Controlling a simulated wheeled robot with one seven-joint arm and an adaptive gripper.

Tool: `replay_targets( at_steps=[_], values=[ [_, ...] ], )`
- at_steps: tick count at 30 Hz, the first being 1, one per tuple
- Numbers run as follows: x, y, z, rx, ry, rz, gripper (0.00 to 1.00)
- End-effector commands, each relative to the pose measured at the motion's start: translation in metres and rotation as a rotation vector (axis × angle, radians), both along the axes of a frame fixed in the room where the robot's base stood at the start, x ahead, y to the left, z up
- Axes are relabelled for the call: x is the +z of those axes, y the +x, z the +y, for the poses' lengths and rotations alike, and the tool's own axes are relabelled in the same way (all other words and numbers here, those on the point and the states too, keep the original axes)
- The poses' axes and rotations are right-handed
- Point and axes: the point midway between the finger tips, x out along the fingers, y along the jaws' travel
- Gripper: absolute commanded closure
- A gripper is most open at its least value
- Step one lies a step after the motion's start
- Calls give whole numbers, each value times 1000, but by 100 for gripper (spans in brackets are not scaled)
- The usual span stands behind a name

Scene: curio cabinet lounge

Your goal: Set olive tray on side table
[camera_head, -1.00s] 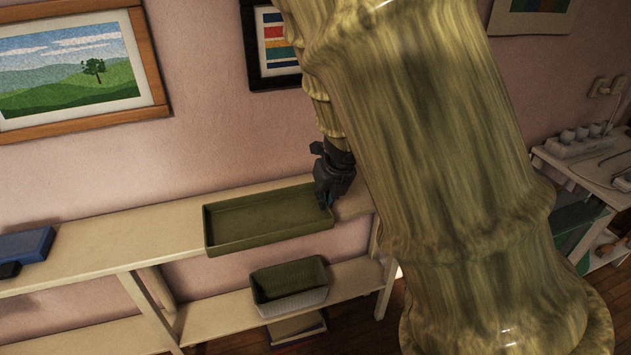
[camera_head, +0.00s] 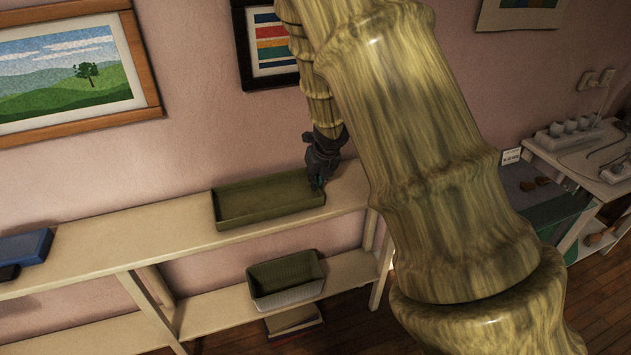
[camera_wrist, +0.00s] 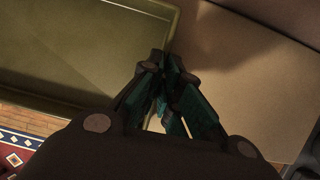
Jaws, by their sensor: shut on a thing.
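The olive tray (camera_head: 268,205) is a long, shallow green tray at the top shelf of the cream shelf unit. Whether it rests on the shelf or hangs just above it I cannot tell. My gripper (camera_head: 317,183) is at the tray's right end, shut on its rim. In the wrist view the closed fingertips (camera_wrist: 168,75) meet at the wall of the tray (camera_wrist: 80,50), with pale shelf surface to the right. A side table cannot be surely made out; a white-topped table (camera_head: 575,150) stands at the far right.
A ribbed green and grey bin (camera_head: 285,280) sits on the lower shelf. A blue box (camera_head: 25,246) lies on the top shelf at the left. The top shelf (camera_head: 130,235) is bare between box and tray. A power strip (camera_head: 570,128) lies on the right-hand table.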

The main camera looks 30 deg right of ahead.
Motion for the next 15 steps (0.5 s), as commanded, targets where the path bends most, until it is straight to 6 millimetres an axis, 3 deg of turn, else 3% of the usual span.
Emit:
replay_targets(
  at_steps=[14, 15],
  values=[
    [-8, 0, 0, 1, -1, -1, 100],
    [-7, 0, 0, 1, 0, 0, 88]
  ],
)
